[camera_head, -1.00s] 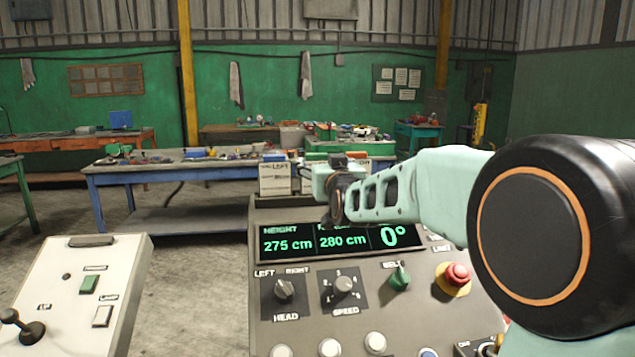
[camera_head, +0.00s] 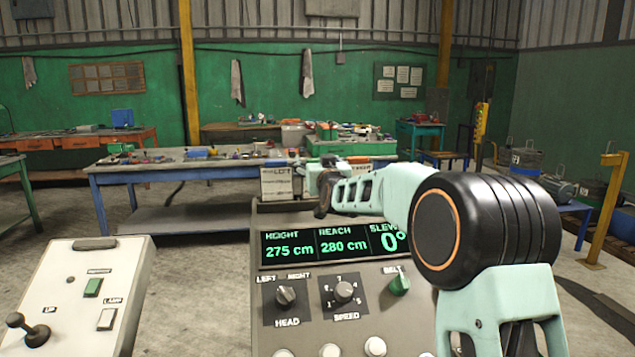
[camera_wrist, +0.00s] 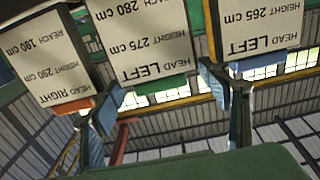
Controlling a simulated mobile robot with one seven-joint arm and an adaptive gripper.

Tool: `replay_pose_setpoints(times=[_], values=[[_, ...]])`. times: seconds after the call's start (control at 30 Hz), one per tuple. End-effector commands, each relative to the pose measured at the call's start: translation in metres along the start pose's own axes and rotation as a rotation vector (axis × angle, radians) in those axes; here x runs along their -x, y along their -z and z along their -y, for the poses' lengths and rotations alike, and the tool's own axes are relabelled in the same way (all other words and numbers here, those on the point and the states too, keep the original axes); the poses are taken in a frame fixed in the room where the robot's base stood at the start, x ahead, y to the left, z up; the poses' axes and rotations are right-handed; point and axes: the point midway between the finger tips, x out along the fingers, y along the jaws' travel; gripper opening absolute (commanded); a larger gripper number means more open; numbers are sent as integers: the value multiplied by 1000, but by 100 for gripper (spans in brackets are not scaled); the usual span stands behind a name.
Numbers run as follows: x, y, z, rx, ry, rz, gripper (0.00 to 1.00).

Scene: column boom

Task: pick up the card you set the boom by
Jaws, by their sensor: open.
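Three white cards stand in a row in the wrist view, upside down there. The middle card (camera_wrist: 140,45) reads HEAD LEFT, height 275 cm, reach 280 cm. The card on the right (camera_wrist: 258,28) reads HEAD LEFT, height 265 cm. The card on the left (camera_wrist: 45,60) reads HEAD RIGHT, height 290 cm, reach 190 cm. My gripper (camera_wrist: 163,92) is open, its fingers near the two lower corners of the middle card; contact cannot be told. In the head view my gripper (camera_head: 321,187) hides most of that card. The console display (camera_head: 330,243) reads 275 cm, 280 cm, 0°.
The console's HEAD knob (camera_head: 286,295), SPEED knob (camera_head: 343,291) and green switch (camera_head: 399,284) lie below my arm. A white panel with a joystick (camera_head: 32,328) stands at the left. A blue-legged workbench (camera_head: 150,178) is behind. Floor between is clear.

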Motion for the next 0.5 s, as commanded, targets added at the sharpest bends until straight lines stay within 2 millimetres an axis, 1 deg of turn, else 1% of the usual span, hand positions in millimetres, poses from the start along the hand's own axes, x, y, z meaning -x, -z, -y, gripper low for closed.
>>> replay_pose_setpoints(times=[0.1, 0.37, 0.5], values=[[-8, 1, 0, 0, 0, 0, 70], [-9, 0, 0, 1, -1, 0, 70], [-9, 0, 0, 1, -1, 0, 55]])
